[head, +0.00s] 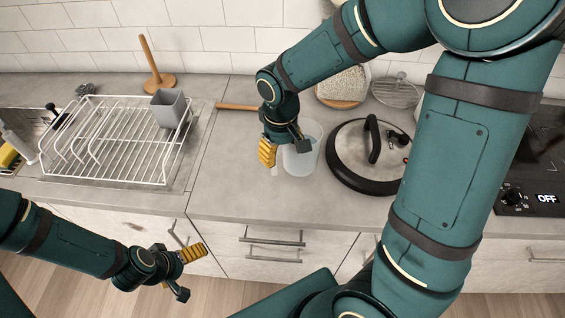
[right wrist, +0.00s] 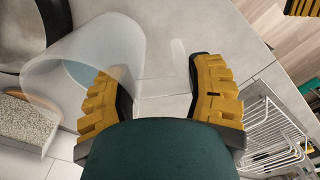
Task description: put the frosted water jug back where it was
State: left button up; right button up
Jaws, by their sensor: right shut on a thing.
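The frosted water jug (head: 303,158) is a pale translucent vessel at the middle of the counter, just left of the round glass lid. It also shows in the right wrist view (right wrist: 85,50), its mouth toward the camera. My right gripper (head: 284,150) is at the jug's left side, shut on it. In the wrist view one yellow finger overlaps the jug's wall, and a translucent strip, perhaps the handle, shows between the fingers. Whether the jug's base touches the counter I cannot tell. My left gripper (head: 187,272) is open and empty, in front of the drawers.
A white wire rack (head: 110,140) with a grey holder (head: 171,110) stands at left. A black-rimmed lid (head: 345,180) is close right of the jug. A wooden rod (head: 236,107) and speckled block (head: 345,85) lie behind. The counter (head: 235,165) between rack and jug is clear.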

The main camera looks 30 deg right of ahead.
notch_tip(320, 180, down, 4)
jog(key=shift+f+b, duration=0.2)
jog(key=shift+b, duration=0.15)
jog(key=shift+f, duration=0.15)
jog(key=o, duration=1.3)
notch_tip(320, 180, up, 12)
jog(key=shift+r+p, duration=0.15)
jog(key=shift+p, duration=0.85)
